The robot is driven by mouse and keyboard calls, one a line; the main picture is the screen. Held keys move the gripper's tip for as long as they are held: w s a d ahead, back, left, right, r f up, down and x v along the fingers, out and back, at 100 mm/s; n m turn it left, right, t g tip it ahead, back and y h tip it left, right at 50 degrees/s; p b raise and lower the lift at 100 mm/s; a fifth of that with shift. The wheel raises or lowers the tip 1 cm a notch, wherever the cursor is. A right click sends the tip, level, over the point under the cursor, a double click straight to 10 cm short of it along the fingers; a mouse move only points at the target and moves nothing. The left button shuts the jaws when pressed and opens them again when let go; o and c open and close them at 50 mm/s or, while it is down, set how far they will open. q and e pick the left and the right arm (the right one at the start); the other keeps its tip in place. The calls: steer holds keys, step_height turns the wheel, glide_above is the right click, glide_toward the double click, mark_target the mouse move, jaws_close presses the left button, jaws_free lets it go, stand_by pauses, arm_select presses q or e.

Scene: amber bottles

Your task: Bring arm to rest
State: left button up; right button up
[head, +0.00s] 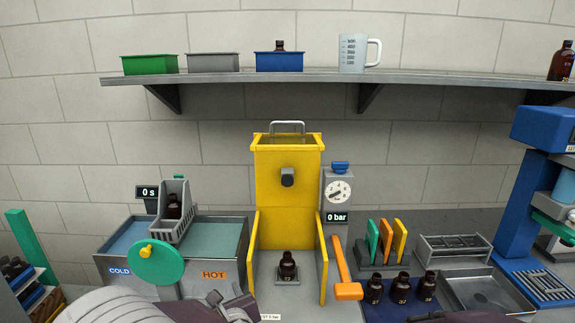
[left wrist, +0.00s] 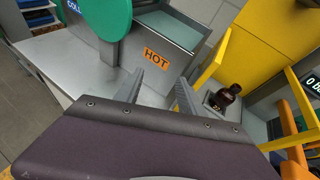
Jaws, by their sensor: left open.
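My left gripper (head: 228,306) is low in the head view, in front of the hot side of the bath. Its jaws are open and empty in the left wrist view (left wrist: 160,88), with the HOT label beyond them. A dark part of my right gripper or arm (head: 468,317) shows at the bottom edge of the head view; its fingers cannot be made out. An amber bottle (head: 288,266) stands upright in the yellow press (head: 288,185); it also shows right of the left jaws in the left wrist view (left wrist: 224,97).
The cold and hot bath (head: 225,235) holds a grey basket (head: 174,215) with a bottle, beside a green disc (head: 156,262). An orange lever (head: 345,268) stands right of the press. Several bottles (head: 400,288) stand on a blue mat. A shelf (head: 330,77) runs above.

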arm_select(q)
steer(key=s+a+f+n+g+y, duration=0.1)
steer(key=s+a+f+n+g, duration=0.2)
steer(key=s+a+n+g, duration=0.35)
steer(key=s+a+f+n+g+y, duration=0.1)
steer(key=s+a+f+n+g, duration=0.25)
steer(key=s+a+n, duration=0.5)
steer(key=s+d+f+n+g+h, duration=0.2)
steer(key=s+d+f+n+h, duration=0.25)
steer(key=n, duration=0.35)
steer(key=w+d+n+t+h, duration=0.1)
steer(key=d+n+h, duration=0.2)
steer(key=d+n, duration=0.4)
steer(key=shift+w+d+f, duration=0.15)
steer(key=shift+w+d, duration=0.05)
steer(key=shift+d, duration=0.3)
